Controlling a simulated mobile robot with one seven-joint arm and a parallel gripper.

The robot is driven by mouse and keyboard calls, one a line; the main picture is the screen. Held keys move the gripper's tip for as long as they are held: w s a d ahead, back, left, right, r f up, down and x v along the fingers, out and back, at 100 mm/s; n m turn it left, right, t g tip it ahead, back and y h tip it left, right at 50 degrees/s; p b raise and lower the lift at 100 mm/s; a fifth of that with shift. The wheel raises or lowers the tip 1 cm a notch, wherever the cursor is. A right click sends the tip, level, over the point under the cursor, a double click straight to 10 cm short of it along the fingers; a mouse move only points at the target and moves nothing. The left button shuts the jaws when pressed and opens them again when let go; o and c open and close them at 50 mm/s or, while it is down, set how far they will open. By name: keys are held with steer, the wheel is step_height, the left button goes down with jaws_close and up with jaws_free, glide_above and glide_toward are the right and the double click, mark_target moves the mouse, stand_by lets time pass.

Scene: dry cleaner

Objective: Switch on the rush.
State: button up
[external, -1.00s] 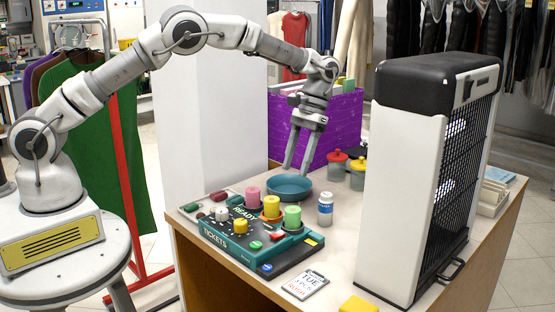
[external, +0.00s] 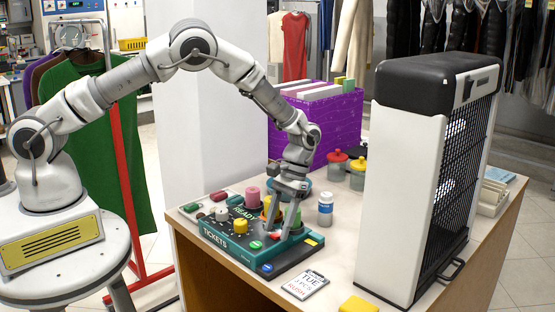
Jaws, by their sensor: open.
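A dark teal panel marked READY and TICKETS (external: 214,238) lies on the counter. It bears several short coloured cylinders and small round discs, including a pink cylinder (external: 252,197), a yellow one (external: 240,227), a green disc (external: 256,245) and a blue disc (external: 267,267). A card with TUE and red lettering (external: 305,285) lies in front of the panel; its red word looks like RUSH. My gripper (external: 279,232) is open and points down low over the panel's right half, around or beside the green cylinder. It partly hides that cylinder and the orange-based yellow one. I cannot tell whether the fingers touch anything.
Jars with red (external: 337,158) and yellow lids stand farther back, near a purple box (external: 335,125). A tall black-and-white unit (external: 405,190) blocks the right side.

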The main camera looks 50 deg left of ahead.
jaws_close()
steer(key=shift+t, duration=0.3)
steer(key=shift+s+t+b, duration=0.35)
steer(key=shift+t+b, duration=0.3)
steer(key=shift+t, duration=0.55)
jaws_free()
